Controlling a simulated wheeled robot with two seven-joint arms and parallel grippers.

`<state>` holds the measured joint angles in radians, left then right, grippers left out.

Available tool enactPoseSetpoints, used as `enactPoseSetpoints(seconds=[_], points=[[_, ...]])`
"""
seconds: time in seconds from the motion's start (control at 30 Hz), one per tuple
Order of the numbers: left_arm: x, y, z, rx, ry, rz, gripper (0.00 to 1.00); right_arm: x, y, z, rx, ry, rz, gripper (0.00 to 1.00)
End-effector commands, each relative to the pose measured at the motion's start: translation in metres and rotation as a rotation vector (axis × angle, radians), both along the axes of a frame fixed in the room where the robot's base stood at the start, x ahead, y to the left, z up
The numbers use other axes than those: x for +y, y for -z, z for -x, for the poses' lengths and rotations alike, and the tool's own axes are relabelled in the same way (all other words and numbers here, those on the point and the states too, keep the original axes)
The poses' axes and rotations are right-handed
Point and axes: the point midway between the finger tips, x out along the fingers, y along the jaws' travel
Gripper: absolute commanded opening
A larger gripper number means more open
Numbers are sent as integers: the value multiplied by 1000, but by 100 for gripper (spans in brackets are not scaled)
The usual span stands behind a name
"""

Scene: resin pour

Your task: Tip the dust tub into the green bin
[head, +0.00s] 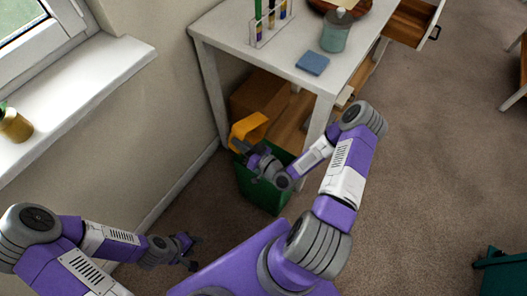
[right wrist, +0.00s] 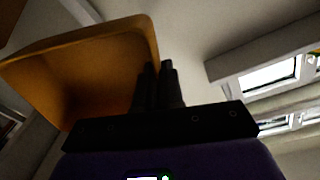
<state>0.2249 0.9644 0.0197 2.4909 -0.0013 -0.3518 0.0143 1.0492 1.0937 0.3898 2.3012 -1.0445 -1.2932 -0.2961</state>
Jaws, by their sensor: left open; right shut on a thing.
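The dust tub (head: 252,127) is a yellow-orange open tub. My right gripper (head: 240,147) is shut on its rim and holds it above the back left of the green bin (head: 257,192). The tub looks tilted; I cannot see any dust in it or falling. In the right wrist view the tub (right wrist: 75,75) fills the left side, with the fingers (right wrist: 160,85) closed at its right edge. The green bin stands on the carpet, partly hidden by my right arm. My left gripper (head: 191,250) is open and empty, low at the lower left.
A white table (head: 290,60) stands behind the bin, carrying a tube rack (head: 270,28), a bottle (head: 336,32) and a blue sponge (head: 312,63). A cardboard box (head: 259,95) sits beneath it. A windowsill (head: 85,85) is at the left.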

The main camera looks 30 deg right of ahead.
Motion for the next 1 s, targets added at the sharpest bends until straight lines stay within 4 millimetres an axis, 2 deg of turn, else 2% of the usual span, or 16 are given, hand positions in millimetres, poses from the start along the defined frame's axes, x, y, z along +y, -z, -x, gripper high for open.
enactPoseSetpoints(seconds=[0.03, 0.1, 0.2, 0.3, 0.47, 0.7, 0.8, 1.0], points=[[0, 0, 0, 0, 0, 0, 43, -16, 15, 10, 50, -30, 26, 0], [0, 0, 0, 0, 0, 0, 43, -29, 32, 24, 108, -66, 42, 0], [0, 0, 0, 0, 0, 0, 43, -44, 48, 40, 158, -92, 58, 0], [0, 0, 0, 0, 0, 0, 43, -50, 55, 47, 191, -103, 70, 0], [0, 0, 0, 0, 0, 0, 43, -50, 55, 45, 272, -108, 102, 0], [0, 0, 0, 0, 0, 0, 43, -45, 53, 36, 511, -107, 190, 0], [0, -22, 0, 0, 0, 0, 43, -43, 47, 32, 621, -107, 226, 0], [0, -50, 0, -1, 0, 0, 43, -40, 49, 25, 810, -103, 294, 0]])
